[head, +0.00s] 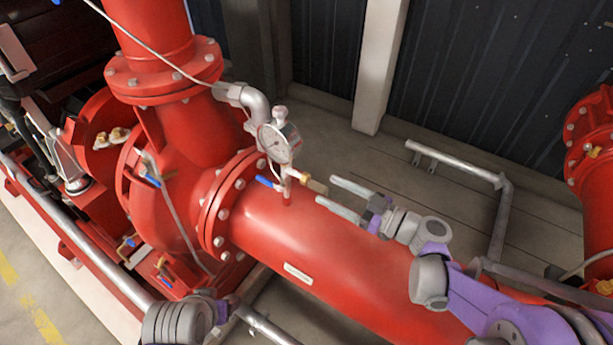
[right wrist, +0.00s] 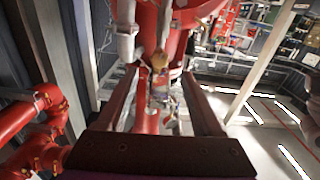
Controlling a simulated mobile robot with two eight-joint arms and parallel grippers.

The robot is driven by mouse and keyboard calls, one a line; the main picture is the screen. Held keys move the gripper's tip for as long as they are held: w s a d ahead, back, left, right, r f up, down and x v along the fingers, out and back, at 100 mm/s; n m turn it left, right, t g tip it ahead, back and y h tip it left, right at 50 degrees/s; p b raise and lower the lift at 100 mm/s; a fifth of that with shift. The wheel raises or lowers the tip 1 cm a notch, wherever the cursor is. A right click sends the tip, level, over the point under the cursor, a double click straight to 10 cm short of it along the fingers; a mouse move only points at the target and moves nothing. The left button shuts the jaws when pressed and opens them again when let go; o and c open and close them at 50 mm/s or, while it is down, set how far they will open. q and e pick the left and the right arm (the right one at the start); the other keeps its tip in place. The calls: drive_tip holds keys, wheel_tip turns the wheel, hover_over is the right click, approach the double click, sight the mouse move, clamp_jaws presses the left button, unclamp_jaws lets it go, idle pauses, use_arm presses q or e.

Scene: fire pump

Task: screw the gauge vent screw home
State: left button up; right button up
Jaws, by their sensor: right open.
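The round pressure gauge (head: 278,143) stands on a short stem on top of the red pipe. At the stem's foot, a brass fitting with a tan end (head: 304,178), which looks like the vent screw, sticks out to the right. It shows as a brass piece (right wrist: 158,62) in the right wrist view. My right gripper (head: 328,191) is open, its two fingertips close to the tan end; in the right wrist view the brass piece lies between the fingers (right wrist: 160,73). I cannot tell whether they touch it. My left gripper (head: 245,307) is low at the bottom edge, its jaws unclear.
A blue lever (head: 268,183) sits left of the gauge stem. A grey elbow pipe (head: 252,102) is behind the gauge. The big red pipe (head: 320,255) runs below my right gripper. A grey rail (head: 455,160) stands on the floor behind.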

sight(308, 180)
drive_tip(key=x, duration=0.8)
drive_tip(key=shift+w+p, duration=0.1)
drive_tip(key=shift+p, duration=0.2)
clamp_jaws()
